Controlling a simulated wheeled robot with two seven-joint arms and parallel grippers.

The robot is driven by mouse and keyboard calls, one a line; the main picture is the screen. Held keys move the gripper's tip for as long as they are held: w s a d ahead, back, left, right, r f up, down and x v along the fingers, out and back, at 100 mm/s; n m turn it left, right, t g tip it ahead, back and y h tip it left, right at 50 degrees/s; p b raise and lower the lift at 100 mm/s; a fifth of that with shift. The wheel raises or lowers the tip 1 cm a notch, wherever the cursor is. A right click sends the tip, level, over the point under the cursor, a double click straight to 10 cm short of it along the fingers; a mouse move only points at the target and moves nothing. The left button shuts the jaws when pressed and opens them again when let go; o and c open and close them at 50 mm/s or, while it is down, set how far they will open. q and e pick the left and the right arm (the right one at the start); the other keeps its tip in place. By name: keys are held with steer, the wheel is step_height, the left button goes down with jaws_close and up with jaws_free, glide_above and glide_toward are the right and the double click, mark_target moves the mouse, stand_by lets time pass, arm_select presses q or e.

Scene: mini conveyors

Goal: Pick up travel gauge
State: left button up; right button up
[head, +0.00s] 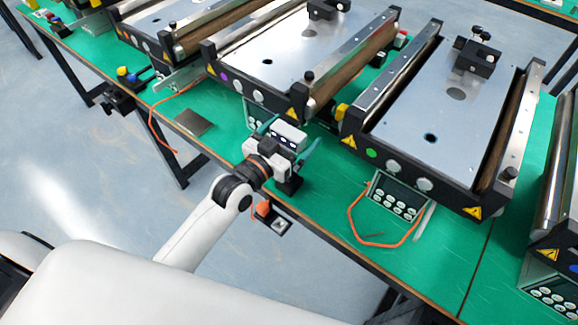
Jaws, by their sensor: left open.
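My left gripper (288,138) reaches over the front edge of the green bench in the head view. Its two teal fingers are spread apart, one on each side of a small pale box-shaped item (289,134) with dark marks on its face. I cannot tell whether the fingers touch this item, or whether it is the travel gauge. No other thing in view is clearly a travel gauge. The gripper and its wrist hide the bench just below. My right gripper is not in view.
A mini conveyor (440,100) stands at right, with a button box (397,198) and orange cable (355,225) in front. Another conveyor (285,60) stands behind my gripper. A thin grey plate (193,122) lies near the bench edge at left. A black bracket (272,215) hangs at the front edge.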

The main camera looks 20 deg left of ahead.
arm_select(q)
steer(key=shift+w+d+f, duration=0.1)
steer(key=shift+w+d, duration=0.05)
steer(key=shift+w, duration=0.35)
steer(key=shift+s, duration=0.15)
steer(key=c, duration=2.1)
steer(key=shift+r, duration=0.25)
